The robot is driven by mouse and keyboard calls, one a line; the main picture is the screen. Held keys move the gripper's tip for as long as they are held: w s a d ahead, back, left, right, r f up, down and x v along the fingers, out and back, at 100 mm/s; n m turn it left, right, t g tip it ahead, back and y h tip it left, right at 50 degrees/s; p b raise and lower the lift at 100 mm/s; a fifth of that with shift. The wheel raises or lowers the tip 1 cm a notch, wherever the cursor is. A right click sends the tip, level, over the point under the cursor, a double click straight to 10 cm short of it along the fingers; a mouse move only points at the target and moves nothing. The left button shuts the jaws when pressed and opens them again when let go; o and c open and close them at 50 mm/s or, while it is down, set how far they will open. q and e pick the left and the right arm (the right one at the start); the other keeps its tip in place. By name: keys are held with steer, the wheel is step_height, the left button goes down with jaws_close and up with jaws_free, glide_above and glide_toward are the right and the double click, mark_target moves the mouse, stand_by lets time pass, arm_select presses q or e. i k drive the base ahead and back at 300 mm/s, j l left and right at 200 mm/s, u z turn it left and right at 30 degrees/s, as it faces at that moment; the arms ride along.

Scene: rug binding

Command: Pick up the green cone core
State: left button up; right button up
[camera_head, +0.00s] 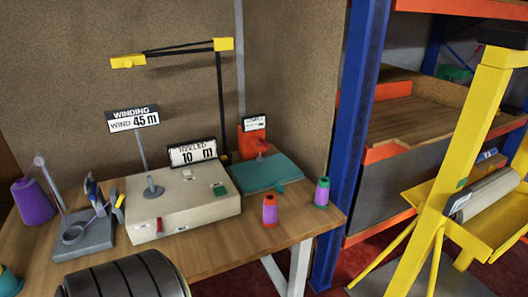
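A small cone with a green core (322,193) stands upright near the right end of the wooden table. Its green shows at the top and base, with a purple band between. A similar red cone (270,211) with a purple band stands upright to its left, nearer the table's front edge. The two stand apart. Neither of my grippers is in view, and nothing touches the green cone.
A white winding machine (183,212) fills the middle of the wooden table (235,240). A teal plate (265,174) lies behind the cones. A large purple cone (34,203) stands left. A blue post (358,110) and yellow frame (450,160) rise to the right.

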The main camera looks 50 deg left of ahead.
mark_target(321, 197)
steer(key=u, duration=1.35)
